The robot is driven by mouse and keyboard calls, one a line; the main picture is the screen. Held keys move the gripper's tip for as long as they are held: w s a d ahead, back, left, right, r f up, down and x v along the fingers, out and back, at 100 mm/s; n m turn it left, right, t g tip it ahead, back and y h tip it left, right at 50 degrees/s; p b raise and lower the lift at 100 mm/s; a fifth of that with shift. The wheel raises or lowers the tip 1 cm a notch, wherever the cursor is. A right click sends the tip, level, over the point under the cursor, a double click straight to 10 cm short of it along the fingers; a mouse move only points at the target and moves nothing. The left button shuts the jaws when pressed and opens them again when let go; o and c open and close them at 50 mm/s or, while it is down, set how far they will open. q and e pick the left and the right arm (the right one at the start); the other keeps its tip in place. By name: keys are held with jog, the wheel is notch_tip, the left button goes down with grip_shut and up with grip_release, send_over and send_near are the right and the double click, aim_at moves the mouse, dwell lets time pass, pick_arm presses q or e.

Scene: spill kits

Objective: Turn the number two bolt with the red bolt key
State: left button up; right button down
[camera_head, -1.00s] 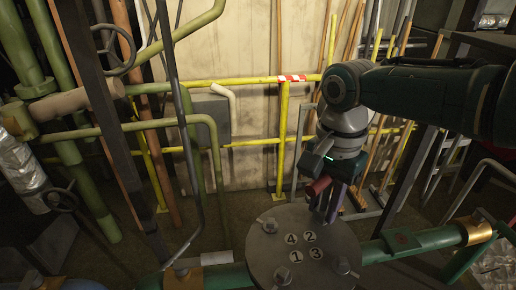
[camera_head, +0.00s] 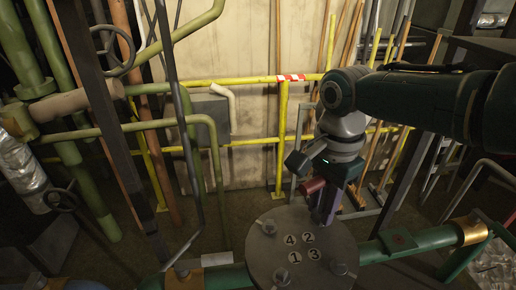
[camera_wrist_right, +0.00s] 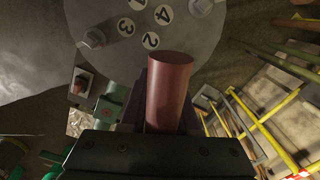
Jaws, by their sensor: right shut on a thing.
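A round grey plate (camera_head: 262,250) carries the numbers 1 to 4 and bolts near its rim. Bolts show beside the 4 (camera_head: 269,227), the 3 (camera_head: 338,268) and the 1 (camera_head: 281,277). The number two bolt is hidden behind my right gripper and the key. My right gripper (camera_head: 325,207) is shut on the red bolt key (camera_head: 312,186) at the plate's far right edge. In the right wrist view the red key (camera_wrist_right: 168,95) stands between the fingers, close to the 2 (camera_wrist_right: 150,40). Whether the key sits on the bolt cannot be seen. My left gripper is out of view.
A green pipe (camera_head: 430,238) runs sideways level with the plate. Yellow rails (camera_head: 240,143) stand behind it, with a grey box (camera_head: 210,112) near the wall. Green pipes and a handwheel (camera_head: 108,50) fill the left side.

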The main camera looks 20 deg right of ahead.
jog(key=shift+r+m+p, duration=0.1)
jog(key=shift+m+p, duration=0.25)
jog(key=shift+m, duration=0.45)
jog(key=shift+m, duration=0.3)
jog(key=shift+m, duration=0.6)
jog(key=shift+p, duration=0.35)
jog(key=shift+m, duration=0.6)
